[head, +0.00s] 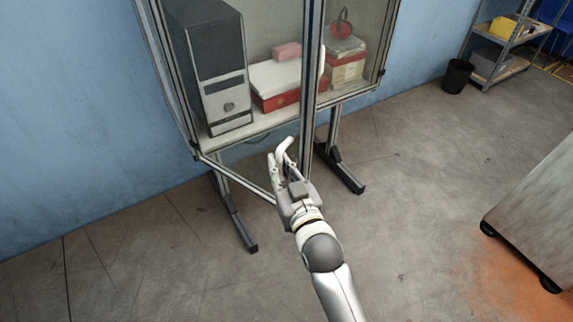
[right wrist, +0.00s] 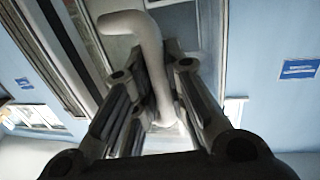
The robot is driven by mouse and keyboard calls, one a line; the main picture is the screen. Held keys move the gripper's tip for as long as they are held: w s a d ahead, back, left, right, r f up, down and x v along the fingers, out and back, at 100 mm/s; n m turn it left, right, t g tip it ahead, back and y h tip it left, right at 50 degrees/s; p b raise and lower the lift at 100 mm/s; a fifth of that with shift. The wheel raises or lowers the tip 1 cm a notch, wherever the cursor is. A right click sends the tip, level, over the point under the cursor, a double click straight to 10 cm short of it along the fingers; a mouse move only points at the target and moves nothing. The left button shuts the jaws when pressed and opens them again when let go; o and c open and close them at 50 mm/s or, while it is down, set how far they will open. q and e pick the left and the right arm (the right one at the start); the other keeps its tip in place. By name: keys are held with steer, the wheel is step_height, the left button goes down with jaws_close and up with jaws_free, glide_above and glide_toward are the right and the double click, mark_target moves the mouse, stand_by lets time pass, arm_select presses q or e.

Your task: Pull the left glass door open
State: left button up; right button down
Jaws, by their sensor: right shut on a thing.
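The left glass door (head: 235,180) is on the front of a metal-framed cabinet. Its bottom rail slants out from the cabinet's left corner towards me, so the door stands partly open. Its pale curved handle (head: 283,147) is at the door's free edge. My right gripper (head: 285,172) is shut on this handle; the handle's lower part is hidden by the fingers. In the right wrist view the handle (right wrist: 150,45) runs down between the fingers of my right gripper (right wrist: 155,100). My left gripper is not in view.
Inside the cabinet stand a dark computer tower (head: 213,80), red-and-white boxes (head: 277,98) and red earmuffs (head: 341,24). The cabinet's feet (head: 343,172) reach out over the floor. A grey cart (head: 535,215) stands at the right. The floor between is clear.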

steer(key=shift+s+a+r, duration=0.15)
steer(key=shift+s+a, duration=0.05)
steer(key=c, duration=1.8)
jaws_free()
steer(key=shift+w, duration=0.1)
steer(key=o, duration=0.3)
steer(key=shift+a, duration=0.1)
steer(key=shift+o, duration=0.2)
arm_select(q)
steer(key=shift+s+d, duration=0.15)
arm_select(e)
steer(key=v, duration=1.2)
steer(key=shift+c, duration=0.2)
